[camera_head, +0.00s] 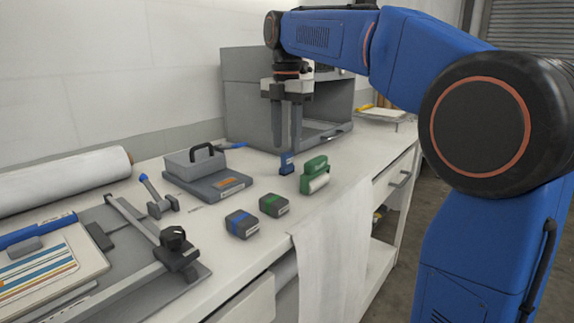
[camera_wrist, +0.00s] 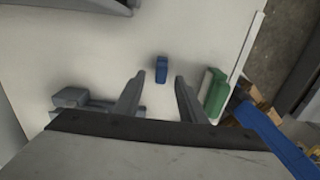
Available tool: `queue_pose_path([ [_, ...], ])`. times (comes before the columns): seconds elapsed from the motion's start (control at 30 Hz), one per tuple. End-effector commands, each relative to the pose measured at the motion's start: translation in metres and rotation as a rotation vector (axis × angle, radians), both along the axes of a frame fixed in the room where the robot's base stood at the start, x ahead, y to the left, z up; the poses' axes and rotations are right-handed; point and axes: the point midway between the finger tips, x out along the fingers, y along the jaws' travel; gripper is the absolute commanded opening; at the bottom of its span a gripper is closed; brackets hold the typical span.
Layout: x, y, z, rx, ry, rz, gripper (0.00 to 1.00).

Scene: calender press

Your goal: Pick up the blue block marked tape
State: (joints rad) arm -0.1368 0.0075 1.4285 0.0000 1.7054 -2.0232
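A small blue block (camera_head: 287,164) stands upright on the white bench, with a pale label too small to read. In the wrist view the blue block (camera_wrist: 162,69) lies just beyond the gap between the fingertips. My gripper (camera_head: 288,145) points down just above the block, its fingers apart and nothing held. The wrist view shows both fingers of my gripper (camera_wrist: 159,78) spread, the block lined up near the middle. A dark block with a blue stripe (camera_head: 242,224) lies nearer the front; its marking cannot be read.
A green tape dispenser (camera_head: 315,176) stands close right of the blue block. A dark block with green (camera_head: 273,205) lies in front. A grey press box (camera_head: 250,105) stands behind, a scale-like device (camera_head: 208,180) to the left. A white cloth (camera_head: 333,245) hangs over the front edge.

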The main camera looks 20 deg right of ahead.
Motion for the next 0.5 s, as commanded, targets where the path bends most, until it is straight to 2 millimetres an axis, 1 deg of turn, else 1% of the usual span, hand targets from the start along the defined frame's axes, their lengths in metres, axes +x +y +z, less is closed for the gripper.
queue_pose_path([
  [0.2,-0.003,-0.001,-0.031,-0.001,0.003,0.000,0.38],
  [0.3,-0.002,-0.001,-0.040,0.000,0.001,0.000,0.38],
  [0.5,-0.002,-0.001,-0.046,0.000,0.000,0.000,0.38],
])
